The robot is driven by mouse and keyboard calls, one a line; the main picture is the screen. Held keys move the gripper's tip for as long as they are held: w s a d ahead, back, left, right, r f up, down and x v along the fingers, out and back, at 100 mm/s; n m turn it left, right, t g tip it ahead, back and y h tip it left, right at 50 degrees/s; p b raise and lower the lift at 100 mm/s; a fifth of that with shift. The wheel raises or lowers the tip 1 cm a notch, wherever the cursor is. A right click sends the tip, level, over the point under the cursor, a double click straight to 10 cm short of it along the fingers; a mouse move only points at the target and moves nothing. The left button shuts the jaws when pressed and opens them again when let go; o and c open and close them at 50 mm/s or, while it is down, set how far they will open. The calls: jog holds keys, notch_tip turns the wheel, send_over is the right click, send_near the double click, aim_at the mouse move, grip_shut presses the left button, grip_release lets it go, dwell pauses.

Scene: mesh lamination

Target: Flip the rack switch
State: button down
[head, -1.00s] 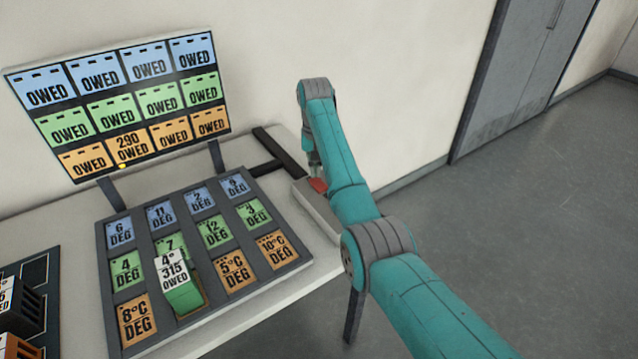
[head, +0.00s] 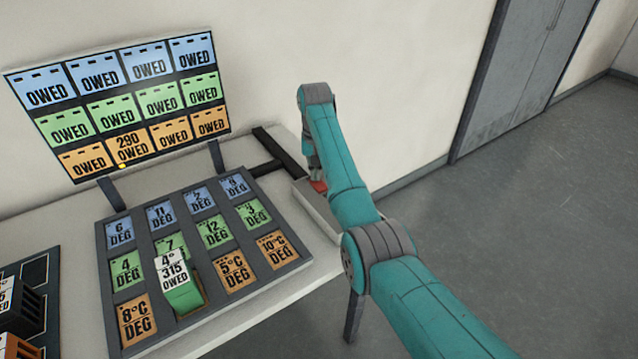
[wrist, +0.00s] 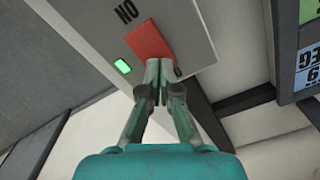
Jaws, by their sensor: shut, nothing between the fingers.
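The rack switch is a red rocker (wrist: 150,42) on a light grey box (wrist: 192,25), with a lit green lamp (wrist: 122,66) beside it and the letters "NO" as seen in the wrist view. In the head view the red rocker (head: 319,186) is partly hidden by my arm, on the box (head: 316,208) at the right end of the table. My gripper (wrist: 160,64) is shut and empty, with its fingertips at the edge of the red rocker. I cannot tell whether they touch it. In the head view my gripper (head: 314,172) points down at the box.
A tilted rack (head: 104,228) of coloured cards stands left of the box, with one raised block (head: 180,290) in it. A display board (head: 40,112) stands behind. Dark bars (head: 283,150) lie near the box. Open floor (head: 540,220) is at right.

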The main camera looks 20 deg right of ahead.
jog(key=shift+f, duration=0.35)
jog(key=shift+r, duration=3.55)
